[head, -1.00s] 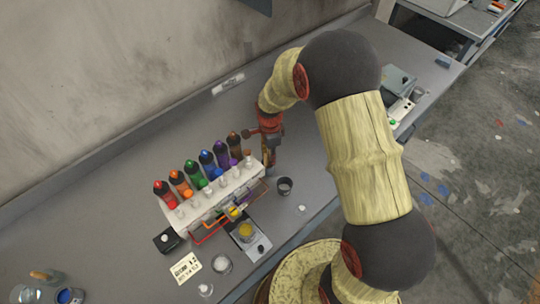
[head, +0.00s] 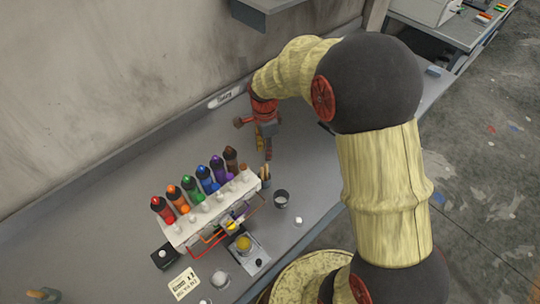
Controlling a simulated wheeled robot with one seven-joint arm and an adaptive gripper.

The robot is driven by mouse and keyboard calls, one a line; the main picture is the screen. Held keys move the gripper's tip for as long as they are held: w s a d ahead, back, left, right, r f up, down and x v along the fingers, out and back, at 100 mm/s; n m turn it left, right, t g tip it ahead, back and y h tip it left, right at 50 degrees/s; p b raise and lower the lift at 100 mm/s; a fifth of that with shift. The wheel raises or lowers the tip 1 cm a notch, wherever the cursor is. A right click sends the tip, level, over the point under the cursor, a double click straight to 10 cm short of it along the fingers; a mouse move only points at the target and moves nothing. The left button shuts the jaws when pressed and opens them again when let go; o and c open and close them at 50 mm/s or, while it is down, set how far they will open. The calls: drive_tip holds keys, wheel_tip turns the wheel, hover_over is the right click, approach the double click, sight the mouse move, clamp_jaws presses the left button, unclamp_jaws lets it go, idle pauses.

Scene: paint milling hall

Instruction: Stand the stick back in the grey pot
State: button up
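In the head view a small dark grey pot (head: 281,199) stands upright on the bench, right of the bottle rack; its opening looks empty. Thin brown sticks (head: 265,174) show upright close by, at the rack's right end; what holds them is hard to make out. My gripper (head: 264,153) points down over the bench behind the rack, above and left of the pot in the picture and apart from it. Its fingers are small and partly merge with the wrist, so I cannot tell whether they are open or hold a stick.
A white rack (head: 213,208) holds several coloured bottles, with coloured wire-like frames at its front. A small scale (head: 245,250) with a yellow-filled cup, a label card (head: 185,284) and a glass dish (head: 220,279) stand in front. The bench right of my gripper is clear.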

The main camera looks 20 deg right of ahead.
drive_tip(key=s+r+n+t, duration=0.2)
drive_tip(key=s+r+n, duration=0.25)
drive_tip(key=r, duration=0.45)
drive_tip(key=s+r+n+t, duration=0.1)
drive_tip(key=s+r+n, duration=0.3)
drive_tip(key=s+r, duration=0.3)
drive_tip(key=s+r+n+t, duration=0.2)
drive_tip(key=s+r+n, duration=0.4)
drive_tip(key=s+n, duration=0.3)
drive_tip(key=s, duration=0.3)
drive_tip(key=shift+r+t, duration=0.2)
drive_tip(key=shift+t, duration=0.1)
drive_tip(key=shift+n, duration=0.25)
wheel_tip(320, 180, down, 9)
drive_tip(key=b, duration=0.8)
drive_tip(key=shift+b, duration=0.4)
drive_tip(key=shift+r, duration=0.1)
